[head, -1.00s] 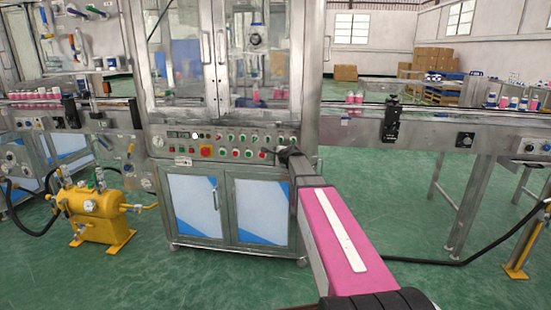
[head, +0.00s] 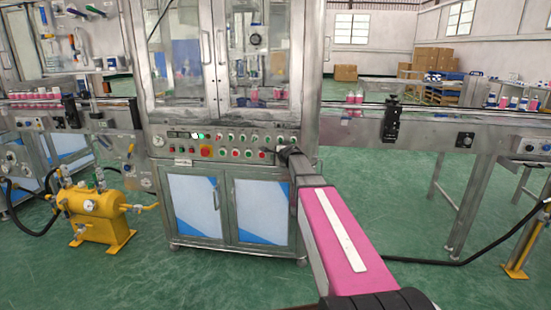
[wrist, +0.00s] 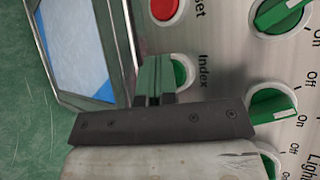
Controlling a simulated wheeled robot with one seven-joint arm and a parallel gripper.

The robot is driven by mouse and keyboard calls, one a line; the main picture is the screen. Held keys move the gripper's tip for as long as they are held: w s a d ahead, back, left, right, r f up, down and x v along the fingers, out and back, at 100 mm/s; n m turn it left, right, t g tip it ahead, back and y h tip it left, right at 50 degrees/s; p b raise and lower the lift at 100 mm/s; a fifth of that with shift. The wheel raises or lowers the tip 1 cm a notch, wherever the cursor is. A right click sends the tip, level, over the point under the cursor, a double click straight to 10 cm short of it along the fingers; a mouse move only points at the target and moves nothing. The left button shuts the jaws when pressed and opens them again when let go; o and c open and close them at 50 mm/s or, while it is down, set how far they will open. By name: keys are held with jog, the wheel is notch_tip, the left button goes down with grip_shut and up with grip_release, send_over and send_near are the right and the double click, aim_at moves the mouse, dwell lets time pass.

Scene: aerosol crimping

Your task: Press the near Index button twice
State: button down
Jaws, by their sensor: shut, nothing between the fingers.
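In the wrist view, the green Index button (wrist: 181,72) sits on the metal panel beside the printed word Index. My gripper (wrist: 155,58) is shut and empty, its green-looking fingertips overlapping the left part of the button. I cannot tell whether the tips touch it. In the head view, my gripper (head: 272,151) is small and dark at the right part of the control panel (head: 222,158); the Index button cannot be made out there.
A red button (wrist: 165,8) lies above Index in the wrist view, and green rotary switches (wrist: 272,104) stand to the right. In the head view, glass doors (head: 260,55) are above the panel and blue-white cabinet doors (head: 195,205) below. A yellow tank (head: 98,215) stands at left.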

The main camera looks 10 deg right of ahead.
jog(key=shift+s+a, duration=0.25)
jog(key=shift+s, duration=0.6)
jog(key=s, duration=0.1)
jog(key=s+a, duration=0.1)
jog(key=s, duration=0.2)
jog(key=shift+s+a, duration=0.3)
dwell(0.7)
